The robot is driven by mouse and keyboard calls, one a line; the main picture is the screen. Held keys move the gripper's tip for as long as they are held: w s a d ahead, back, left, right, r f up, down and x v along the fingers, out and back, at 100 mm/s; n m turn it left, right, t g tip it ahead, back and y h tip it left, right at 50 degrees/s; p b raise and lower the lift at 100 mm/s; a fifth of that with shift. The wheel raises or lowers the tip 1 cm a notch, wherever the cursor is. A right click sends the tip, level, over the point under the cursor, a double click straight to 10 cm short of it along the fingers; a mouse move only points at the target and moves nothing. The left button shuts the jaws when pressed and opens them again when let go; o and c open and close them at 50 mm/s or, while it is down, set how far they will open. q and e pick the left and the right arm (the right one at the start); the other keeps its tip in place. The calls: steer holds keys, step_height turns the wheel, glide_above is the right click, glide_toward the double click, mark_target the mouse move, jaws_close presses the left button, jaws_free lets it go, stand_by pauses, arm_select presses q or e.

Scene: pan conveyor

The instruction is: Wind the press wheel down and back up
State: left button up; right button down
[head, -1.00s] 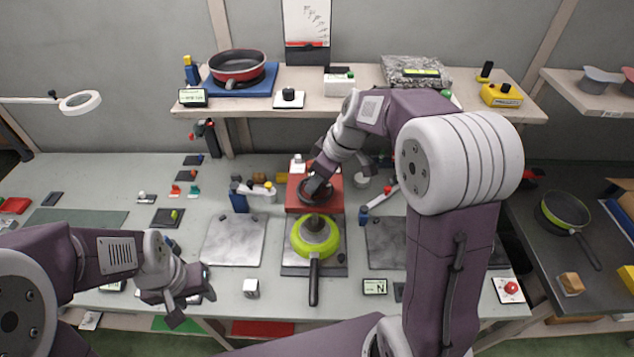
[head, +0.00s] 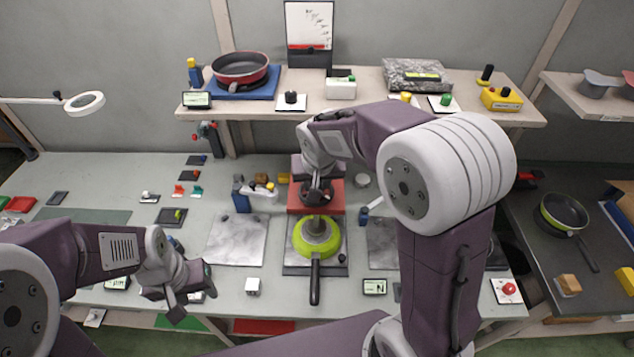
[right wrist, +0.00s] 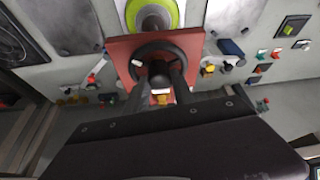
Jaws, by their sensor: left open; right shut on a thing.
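The press is a red block (head: 334,198) at the back middle of the bench, with a dark wheel on top. In the right wrist view the black wheel (right wrist: 137,67) shows in front of the red press top (right wrist: 118,48). My right gripper (head: 318,194) is over the wheel from above, its fingers (right wrist: 158,78) shut on it around the hub. Below the press a green pan (head: 304,246) sits on a dark plate, with a grey press head (head: 317,229) over its middle. My left gripper (head: 190,290) is open and empty over the front left of the bench.
Grey plates (head: 236,240) lie on either side of the pan. A shelf (head: 250,104) with a red pan (head: 240,68) runs behind.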

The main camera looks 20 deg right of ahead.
steer(key=m, duration=0.1)
steer(key=m+h+b, duration=0.1)
steer(key=m, duration=0.1)
steer(key=shift+w+a+f+b, duration=0.1)
steer(key=shift+a+f+b, duration=0.05)
steer(key=shift+b, duration=0.15)
steer(key=shift+m+g+h+b, duration=0.3)
steer(key=shift+m+b, duration=0.05)
steer(key=shift+m, duration=0.45)
steer(key=m, duration=0.2)
steer(key=shift+m+g+h, duration=0.3)
steer(key=shift+h, duration=0.1)
steer(key=shift+a+m+g+h, duration=0.1)
steer(key=shift+m+g+h, duration=0.35)
steer(key=shift+m, duration=1.05)
steer(key=c, duration=1.1)
jaws_free()
steer(key=shift+o, duration=0.2)
